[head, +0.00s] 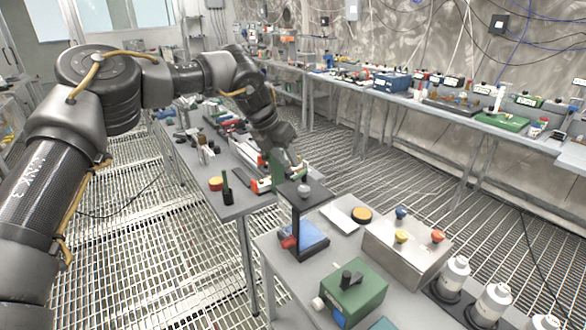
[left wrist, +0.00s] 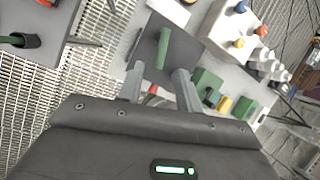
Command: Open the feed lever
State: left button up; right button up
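A green bar (left wrist: 163,48) shows over the dark plate (left wrist: 182,45) in the left wrist view. I cannot tell for sure whether this bar is the feed lever. My left gripper (head: 293,168) is above and just behind the stand in the head view. In the left wrist view its two fingers (left wrist: 159,84) are apart, with the green bar beyond their tips and nothing visibly held. My right gripper is not in view.
A steel box (head: 408,250) with coloured knobs, a green box (head: 352,295) and white bottles (head: 493,303) share the front table. A cluttered table (head: 225,205) stands behind at left. A long bench (head: 420,110) runs along the wall. The grated floor between is clear.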

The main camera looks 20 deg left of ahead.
pick_arm(q)
jog(key=shift+p+x, duration=0.45)
jog(key=shift+x, duration=2.2)
grip_shut()
